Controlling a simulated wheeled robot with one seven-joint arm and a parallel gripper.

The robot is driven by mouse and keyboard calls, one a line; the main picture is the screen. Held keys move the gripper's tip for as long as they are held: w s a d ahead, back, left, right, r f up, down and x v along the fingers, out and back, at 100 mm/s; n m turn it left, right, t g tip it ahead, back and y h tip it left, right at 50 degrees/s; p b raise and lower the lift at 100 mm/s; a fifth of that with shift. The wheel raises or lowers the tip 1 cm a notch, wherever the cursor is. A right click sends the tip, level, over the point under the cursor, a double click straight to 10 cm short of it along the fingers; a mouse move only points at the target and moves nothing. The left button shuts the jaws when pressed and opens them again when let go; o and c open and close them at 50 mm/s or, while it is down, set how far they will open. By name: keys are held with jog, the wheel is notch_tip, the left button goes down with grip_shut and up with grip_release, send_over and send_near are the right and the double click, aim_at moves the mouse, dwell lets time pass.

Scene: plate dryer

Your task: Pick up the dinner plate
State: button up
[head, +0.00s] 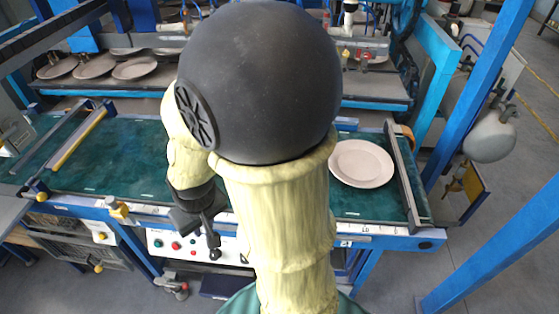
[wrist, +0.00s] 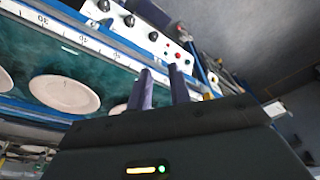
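A round, pale pinkish dinner plate (head: 361,163) lies flat on the green bed, right of my arm in the head view. In the wrist view one whole plate (wrist: 64,93) lies on the green surface, with parts of others at the left edge (wrist: 4,80) and beside the fingers (wrist: 118,109). I cannot tell which of these is the plate in the head view. My gripper (head: 207,228) is in front of the bed's front edge, near the control panel, apart from the plates. Its two fingers (wrist: 161,76) are parted with nothing between them. My arm hides the middle of the bed.
A control panel (head: 172,244) with knobs and buttons is below the bed's front edge. Several plates (head: 95,66) rest on the back shelf. Blue frame posts (head: 480,92) stand at right, and a yellow-edged bar (head: 78,139) crosses the bed at left.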

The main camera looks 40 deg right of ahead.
jog(key=w+d+f+g+h+b, duration=0.15)
jog(key=d+f, duration=0.25)
jog(key=f, duration=0.7)
jog(key=w+d+f+h, duration=0.1)
jog(key=d+f+h, duration=0.1)
jog(key=d+h, duration=0.1)
jog(key=w+d+f+h+b, duration=0.1)
jog(key=w+d+h, duration=0.1)
jog(key=d, duration=0.2)
jog(key=w+d+f+n+h+b, duration=0.1)
jog(key=w+d+f+h, duration=0.1)
jog(key=d+h, duration=0.1)
jog(key=shift+w+d+f+g+h, duration=0.2)
jog(key=shift+f+g+h, duration=0.05)
jog(key=shift+f+h, duration=0.1)
jog(key=w+r+n+t+h, duration=0.1)
jog(key=w+r+t+h, duration=0.1)
jog(key=w+r, duration=0.2)
jog(key=shift+w+d+n+t+h, duration=0.2)
jog(key=shift+w+n+t+h, duration=0.2)
jog(key=shift+w, duration=0.15)
jog(key=shift+r, duration=0.1)
jog(key=p+x, duration=0.1)
jog(key=x, duration=1)
jog(key=shift+d, duration=0.4)
jog(key=shift+w+d+f, duration=0.1)
jog(key=shift+d+f, duration=0.05)
jog(key=shift+f, duration=0.1)
jog(key=shift+d, duration=0.1)
